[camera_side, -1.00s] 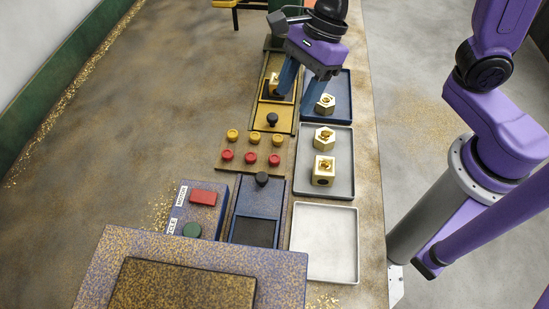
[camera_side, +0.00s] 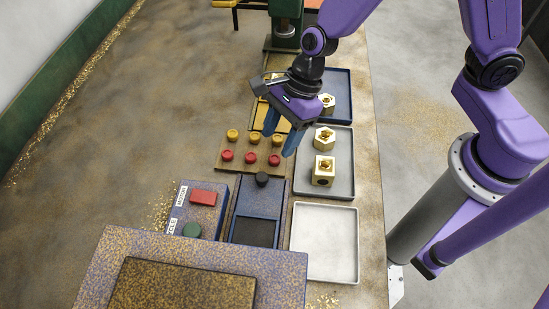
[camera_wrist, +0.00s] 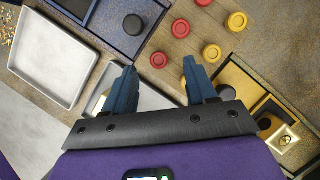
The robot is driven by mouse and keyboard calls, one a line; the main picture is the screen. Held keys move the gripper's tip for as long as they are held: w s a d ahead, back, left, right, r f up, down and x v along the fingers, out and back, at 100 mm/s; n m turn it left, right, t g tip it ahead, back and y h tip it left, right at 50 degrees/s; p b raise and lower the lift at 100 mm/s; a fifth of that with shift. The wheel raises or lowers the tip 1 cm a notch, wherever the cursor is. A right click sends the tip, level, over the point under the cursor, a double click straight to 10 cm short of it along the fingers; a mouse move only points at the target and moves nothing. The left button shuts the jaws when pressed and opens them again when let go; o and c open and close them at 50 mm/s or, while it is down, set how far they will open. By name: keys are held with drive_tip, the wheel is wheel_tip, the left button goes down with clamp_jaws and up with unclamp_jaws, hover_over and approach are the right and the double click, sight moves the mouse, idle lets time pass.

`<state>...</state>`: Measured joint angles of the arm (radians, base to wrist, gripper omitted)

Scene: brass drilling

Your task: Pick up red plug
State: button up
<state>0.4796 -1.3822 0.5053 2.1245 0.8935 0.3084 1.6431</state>
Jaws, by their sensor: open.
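Three red plugs stand in the front row of a brown board (camera_side: 222,166) in the side view: left (camera_side: 227,155), middle (camera_side: 250,157) and right (camera_side: 274,160). Red plugs also show in the wrist view, one (camera_wrist: 159,60) straight ahead between the fingertip lines and another (camera_wrist: 180,28) farther up. My gripper (camera_side: 281,138) is open and empty, tilted above the board's right end. In the wrist view my gripper (camera_wrist: 160,68) has its fingers spread, with nothing between them. Contact with a plug is not visible.
Yellow plugs (camera_side: 232,135) fill the board's back row. A blue slide unit with a black knob (camera_side: 262,179) stands in front. A grey tray (camera_side: 340,185) holds brass parts at right; an empty white tray (camera_side: 325,245) is nearer. A brass-coloured fixture (camera_wrist: 236,75) lies beyond the board.

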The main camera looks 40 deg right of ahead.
sight(275, 158)
drive_tip(key=shift+s+a+f, duration=0.1)
drive_tip(key=shift+f, duration=0.7)
drive_tip(key=shift+s+a+f, duration=0.1)
drive_tip(key=shift+f, duration=0.65)
drive_tip(key=shift+x, duration=1.05)
drive_tip(key=c, duration=0.9)
